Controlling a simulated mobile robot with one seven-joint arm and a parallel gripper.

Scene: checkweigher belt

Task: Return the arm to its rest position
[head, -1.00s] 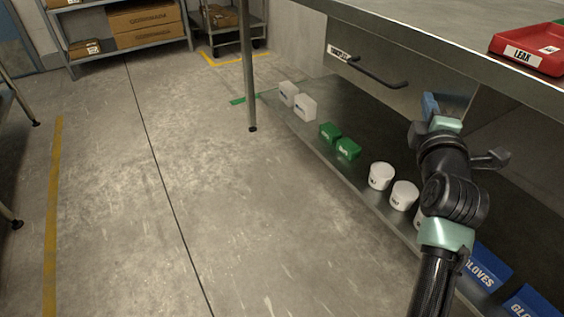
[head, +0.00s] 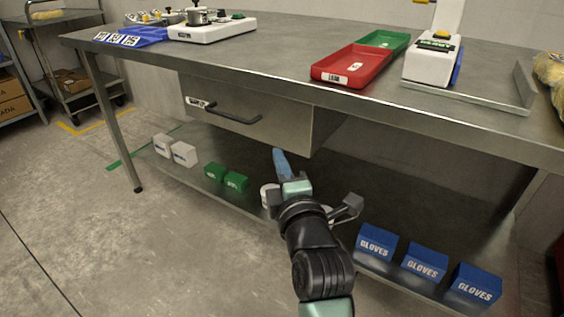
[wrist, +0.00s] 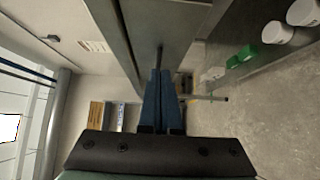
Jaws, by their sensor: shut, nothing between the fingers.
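My gripper (head: 279,155) is in front of the bench, just below the right end of the drawer front. Its blue fingers are closed together with nothing between them, and they also show in the wrist view (wrist: 158,85). My arm reaches up from the bottom of the head view and hides part of the lower shelf. The drawer (head: 235,118) has a dark bar handle (head: 232,115) and looks shut. In the head view the fingers appear near the drawer's lower edge; I cannot tell the exact gap.
The steel bench top (head: 290,60) holds a red tray (head: 345,68), a green tray (head: 382,39), a white scale (head: 212,29) and a blue tray (head: 130,38). The lower shelf holds white boxes (head: 184,154), green boxes (head: 235,181) and blue glove boxes (head: 425,263). Floor at left is clear.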

